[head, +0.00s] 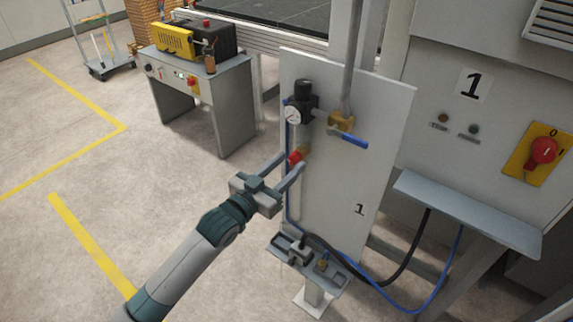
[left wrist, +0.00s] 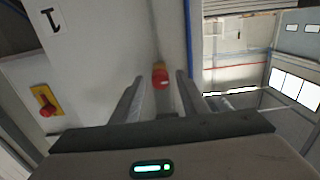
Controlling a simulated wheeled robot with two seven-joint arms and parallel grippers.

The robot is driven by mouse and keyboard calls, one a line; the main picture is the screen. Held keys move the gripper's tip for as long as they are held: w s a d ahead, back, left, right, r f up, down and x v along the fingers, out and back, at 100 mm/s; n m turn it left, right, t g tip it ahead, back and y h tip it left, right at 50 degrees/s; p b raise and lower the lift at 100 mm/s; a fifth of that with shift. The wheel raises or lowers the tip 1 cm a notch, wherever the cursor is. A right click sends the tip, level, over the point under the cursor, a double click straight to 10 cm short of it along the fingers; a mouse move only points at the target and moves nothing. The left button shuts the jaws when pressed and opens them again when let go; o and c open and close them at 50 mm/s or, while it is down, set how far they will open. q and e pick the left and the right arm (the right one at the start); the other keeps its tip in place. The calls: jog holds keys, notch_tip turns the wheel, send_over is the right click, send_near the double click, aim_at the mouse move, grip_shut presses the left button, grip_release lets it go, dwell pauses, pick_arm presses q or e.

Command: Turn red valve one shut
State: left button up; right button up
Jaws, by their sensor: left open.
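The red valve (head: 295,157) is a small red knob on a brass fitting, on the left part of the upright grey panel marked 1 (head: 352,190). My left gripper (head: 286,163) is open at it, with its two fingers reaching toward the panel on either side of the knob. In the left wrist view the red valve (left wrist: 160,78) shows between the two open fingertips (left wrist: 159,80), with gaps to both fingers. I cannot tell how deep the knob sits between them. My right gripper is not in view.
Above the valve are a gauge (head: 293,115) with a black regulator and a blue lever handle (head: 348,139). Below is a small tray (head: 346,283) with fittings and hoses. A red rotary switch (head: 543,150) is at right. A grey table (head: 228,100) stands behind left.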

pick_arm(q)
grip_shut()
jog(key=shift+m, duration=0.4)
jog(key=m+p, duration=0.1)
jog(key=m, duration=0.3)
jog(key=shift+r, duration=0.1)
jog(key=m+p, duration=0.1)
jog(key=m, duration=0.3)
jog(key=shift+a+m, duration=0.1)
jog(key=shift+m, duration=0.3)
jog(key=m+p, duration=0.1)
jog(key=m, duration=0.3)
jog(key=shift+m, duration=0.3)
jog(key=shift+m+p, duration=0.4)
jog(key=shift+m, duration=1.5)
